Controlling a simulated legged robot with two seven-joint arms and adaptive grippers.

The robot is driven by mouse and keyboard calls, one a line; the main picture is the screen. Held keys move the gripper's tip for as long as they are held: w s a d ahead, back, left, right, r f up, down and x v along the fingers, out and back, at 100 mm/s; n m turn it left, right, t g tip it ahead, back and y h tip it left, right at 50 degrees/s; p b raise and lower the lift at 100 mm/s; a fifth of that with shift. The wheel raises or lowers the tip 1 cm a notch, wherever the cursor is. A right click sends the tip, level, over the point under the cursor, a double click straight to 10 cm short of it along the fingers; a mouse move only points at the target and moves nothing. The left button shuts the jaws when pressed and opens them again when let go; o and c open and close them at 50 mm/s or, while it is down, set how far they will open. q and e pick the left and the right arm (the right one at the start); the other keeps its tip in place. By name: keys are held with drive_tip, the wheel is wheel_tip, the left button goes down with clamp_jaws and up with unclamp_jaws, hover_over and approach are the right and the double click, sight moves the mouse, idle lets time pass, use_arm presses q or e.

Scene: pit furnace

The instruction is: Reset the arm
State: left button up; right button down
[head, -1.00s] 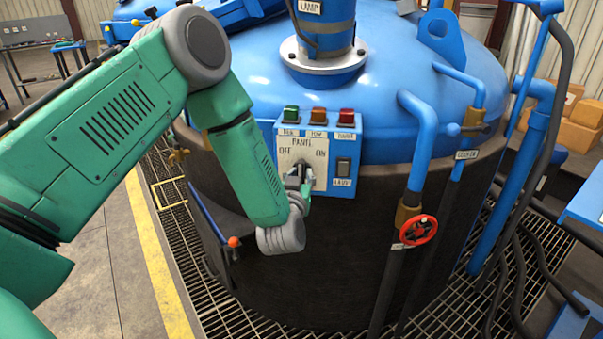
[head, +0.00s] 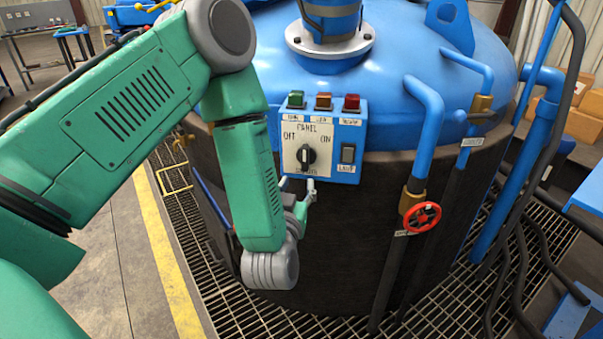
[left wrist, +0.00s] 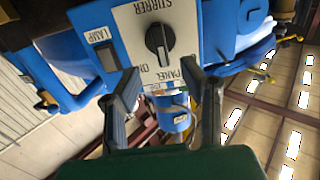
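My left arm reaches in from the left in the head view. Its gripper (head: 297,183) is just below the panel's black rotary knob (head: 306,155), apart from it. In the left wrist view, the gripper (left wrist: 164,82) has its two fingers spread with nothing between them. The knob (left wrist: 159,40) shows beyond the fingertips. In the head view its grip bar stands about upright, between the OFF and ON labels. The knob sits on the blue control box (head: 355,171) with a pale plate. My right gripper is in neither view.
The box carries green (head: 296,99), orange (head: 323,102) and red (head: 351,103) lamps and a black lamp switch (head: 348,153). It is on the big blue-domed furnace (head: 420,60). A red valve wheel (head: 422,217) and blue pipes (head: 427,125) stand right of it.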

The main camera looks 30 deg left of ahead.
use_arm(q)
drive_tip(key=shift+s+d, duration=0.3)
drive_tip(key=shift+s, duration=0.35)
drive_tip(key=s+d+f+m+g+h, duration=0.2)
drive_tip(key=s+d+f+g+h, duration=0.15)
drive_tip(key=s+f, duration=0.4)
drive_tip(key=s+d+f+m+g+h, duration=0.25)
drive_tip(key=s+f+g, duration=0.25)
drive_tip(key=f, duration=0.6)
drive_tip(key=s+a+f+g, duration=0.1)
drive_tip(key=s+f+g, duration=0.1)
drive_tip(key=s, duration=0.6)
drive_tip(key=s+f+g+h, duration=0.1)
drive_tip(key=s+f+g, duration=0.2)
drive_tip(key=s+g, duration=0.2)
drive_tip(key=s, duration=0.3)
drive_tip(key=shift+a+f+m, duration=0.2)
drive_tip(key=shift+a+m, duration=0.15)
drive_tip(key=shift+a, duration=0.05)
